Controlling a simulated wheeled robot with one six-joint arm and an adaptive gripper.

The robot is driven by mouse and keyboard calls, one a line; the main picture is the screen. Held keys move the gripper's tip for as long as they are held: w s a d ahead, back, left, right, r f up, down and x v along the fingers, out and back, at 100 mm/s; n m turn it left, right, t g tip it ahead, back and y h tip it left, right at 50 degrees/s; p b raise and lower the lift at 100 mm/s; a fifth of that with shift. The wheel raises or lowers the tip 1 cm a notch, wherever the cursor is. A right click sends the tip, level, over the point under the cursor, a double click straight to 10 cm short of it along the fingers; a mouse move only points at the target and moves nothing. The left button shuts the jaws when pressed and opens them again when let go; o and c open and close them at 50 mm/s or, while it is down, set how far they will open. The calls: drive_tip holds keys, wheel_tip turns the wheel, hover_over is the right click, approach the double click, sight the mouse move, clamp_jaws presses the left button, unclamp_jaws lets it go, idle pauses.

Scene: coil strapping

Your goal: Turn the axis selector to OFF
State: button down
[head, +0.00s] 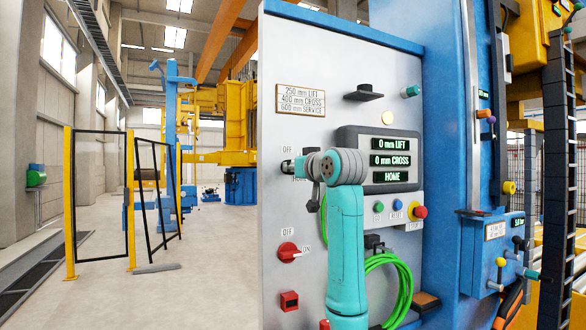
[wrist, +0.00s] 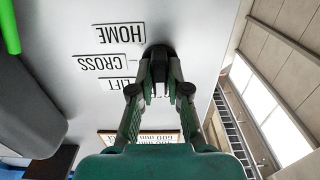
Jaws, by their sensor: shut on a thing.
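The axis selector is a dark knob on the grey panel (head: 340,75); in the wrist view the knob (wrist: 159,50) sits beside the upside-down labels HOME, CROSS and LIFT. My gripper (wrist: 160,80) is shut on it, one finger on each side. In the head view my gripper (head: 299,166) reaches the panel's left part, just below an OFF label (head: 287,150), and my teal wrist hides most of the selector and its labels. Which label the knob points to cannot be told. The display (head: 390,144) reads 0 mm LIFT, 0 mm CROSS and HOME.
Below are a red rotary switch (head: 289,251) with OFF and ON labels, and a red square part (head: 289,301). A red stop button (head: 420,211) is at right. A green cable (head: 403,285) hangs beside my arm. Open floor (head: 200,270) lies left of the panel.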

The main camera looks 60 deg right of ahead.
drive_tip(key=shift+f, duration=0.15)
drive_tip(key=c, duration=1.1)
unclamp_jaws()
drive_tip(key=shift+c, duration=0.2)
drive_tip(key=v, duration=1.2)
